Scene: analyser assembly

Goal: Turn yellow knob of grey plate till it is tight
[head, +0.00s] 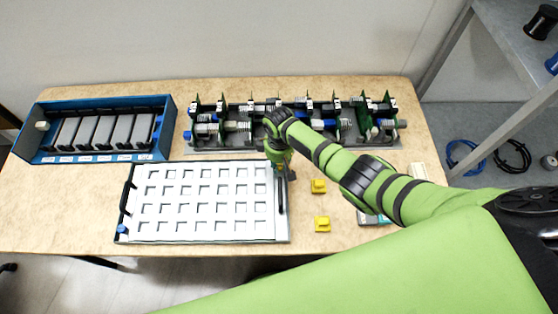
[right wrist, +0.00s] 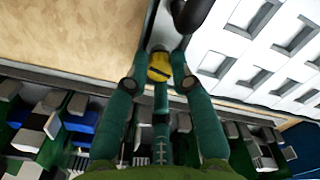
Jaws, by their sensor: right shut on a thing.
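The grey plate (head: 190,236) lies flat at the front of the table, with rows of square pockets and a dark handle at each short side. It also shows at the upper right of the right wrist view (right wrist: 217,42). My right gripper (head: 279,172) points down at the plate's back right corner. In the right wrist view its green fingers (right wrist: 160,62) are closed around the yellow knob (right wrist: 158,70), which has a dark slot across it. The fingers hide the knob in the head view. My left gripper is not in view.
Behind the plate stands a long rack (head: 180,150) with green boards and cylinders. A blue box (head: 40,155) of grey modules is at the back left. Two yellow pieces (head: 319,187) (head: 322,224) lie right of the plate. Bare table lies around them.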

